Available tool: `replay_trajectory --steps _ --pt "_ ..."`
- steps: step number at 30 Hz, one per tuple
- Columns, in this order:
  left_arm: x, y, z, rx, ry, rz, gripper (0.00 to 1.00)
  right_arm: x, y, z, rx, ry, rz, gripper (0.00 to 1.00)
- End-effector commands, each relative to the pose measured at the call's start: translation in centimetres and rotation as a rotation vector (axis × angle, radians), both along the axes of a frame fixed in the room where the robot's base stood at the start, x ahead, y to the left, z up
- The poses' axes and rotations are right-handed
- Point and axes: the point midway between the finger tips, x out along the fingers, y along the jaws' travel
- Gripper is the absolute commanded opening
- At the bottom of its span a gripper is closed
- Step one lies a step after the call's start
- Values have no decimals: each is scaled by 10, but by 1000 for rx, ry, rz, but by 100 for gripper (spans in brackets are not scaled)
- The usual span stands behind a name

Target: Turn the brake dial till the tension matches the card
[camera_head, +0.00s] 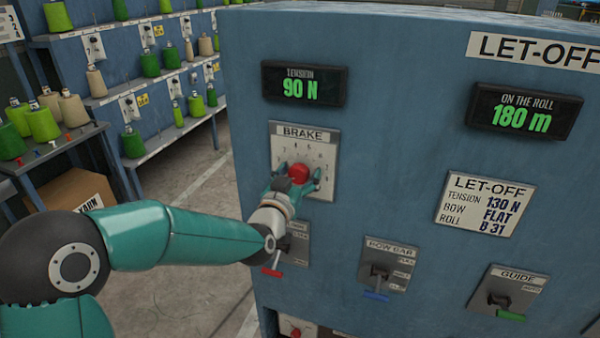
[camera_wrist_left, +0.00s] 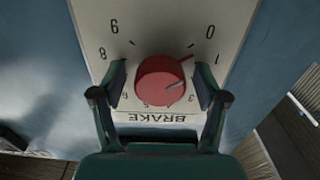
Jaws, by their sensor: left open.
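The red brake dial (camera_head: 299,173) sits on a white plate marked BRAKE (camera_head: 318,150) on the blue machine. In the left wrist view the dial (camera_wrist_left: 160,80) shows upside down, its numbers around it; I cannot read its setting surely. My left gripper (camera_head: 296,182) is open, one finger on each side of the dial; in the wrist view small gaps show between fingers (camera_wrist_left: 161,88) and dial. The tension display (camera_head: 303,84) reads 90 N. The LET-OFF card (camera_head: 486,204) reads tension 130 N, bow flat, roll B 31. My right gripper is not in view.
Below the dial is a red-handled lever (camera_head: 272,271), partly behind my left arm. The ON THE ROLL display (camera_head: 523,112) reads 180 m. Yarn shelves (camera_head: 150,85) stand at left.

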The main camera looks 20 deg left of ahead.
Motion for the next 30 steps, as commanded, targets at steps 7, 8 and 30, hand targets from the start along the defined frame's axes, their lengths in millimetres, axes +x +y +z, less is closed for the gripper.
replay_trajectory --steps 7,8,30 --pt "0 0 0 0 0 0 62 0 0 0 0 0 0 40" --pt "0 0 0 0 0 0 57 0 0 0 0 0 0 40" --pt "0 -1 -3 105 -5 -1 14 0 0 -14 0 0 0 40"
